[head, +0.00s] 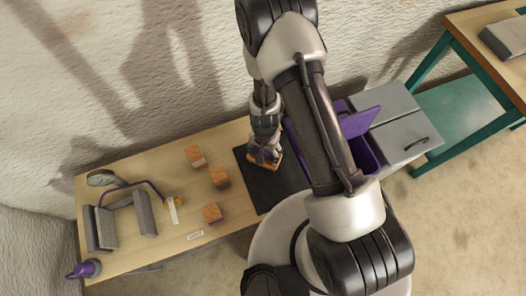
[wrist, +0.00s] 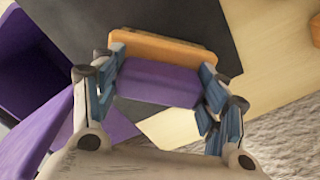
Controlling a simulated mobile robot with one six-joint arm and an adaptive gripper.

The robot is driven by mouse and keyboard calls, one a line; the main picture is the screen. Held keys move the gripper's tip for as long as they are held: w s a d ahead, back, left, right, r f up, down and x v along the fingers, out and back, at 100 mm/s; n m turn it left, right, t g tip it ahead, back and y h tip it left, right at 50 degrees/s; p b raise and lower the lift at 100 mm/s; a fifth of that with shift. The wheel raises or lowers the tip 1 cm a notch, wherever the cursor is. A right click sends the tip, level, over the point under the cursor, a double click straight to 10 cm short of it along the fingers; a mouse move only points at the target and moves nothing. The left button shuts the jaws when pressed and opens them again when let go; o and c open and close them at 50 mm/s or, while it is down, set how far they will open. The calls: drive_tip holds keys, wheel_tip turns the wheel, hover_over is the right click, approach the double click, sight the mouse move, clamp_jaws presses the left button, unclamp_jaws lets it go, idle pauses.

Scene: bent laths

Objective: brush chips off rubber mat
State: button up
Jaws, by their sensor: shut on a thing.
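The dark rubber mat (head: 268,189) lies flat at the right end of the wooden workbench. It also shows in the wrist view (wrist: 190,18). My gripper (head: 264,152) is over its upper part, with its fingers pointing down. In the wrist view my gripper (wrist: 163,82) is shut on a block-like thing with a purple part (wrist: 160,83) and an orange wooden edge (wrist: 165,48). I cannot tell if the held thing touches the mat. No brush bristles or chips can be made out, and my arm hides the mat's right side.
Several wooden blocks, one of them here (head: 219,177), stand left of the mat. Grey pieces (head: 145,213), a round dial (head: 101,178) and a purple tool (head: 84,269) are further left. A purple bin (wrist: 28,62) and a grey cabinet (head: 398,135) stand right of the bench in the head view.

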drive_tip(key=shift+w+d, duration=0.2)
drive_tip(key=shift+d, duration=0.45)
drive_tip(key=shift+d+r+p, duration=0.25)
drive_tip(key=shift+d+p, duration=0.05)
drive_tip(key=shift+p, duration=0.2)
wheel_tip(320, 180, up, 2)
drive_tip(key=shift+w+a+r+p, duration=0.1)
drive_tip(key=shift+r+p, duration=0.1)
drive_tip(key=shift+p, duration=0.15)
drive_tip(key=shift+a+r+p, duration=0.15)
drive_tip(key=shift+r+p, duration=0.1)
drive_tip(key=shift+p, duration=0.1)
drive_tip(key=shift+r+p, duration=0.35)
drive_tip(key=shift+r, duration=0.05)
wheel_tip(320, 180, up, 4)
drive_tip(key=p, duration=0.3)
drive_tip(key=shift+p, duration=0.3)
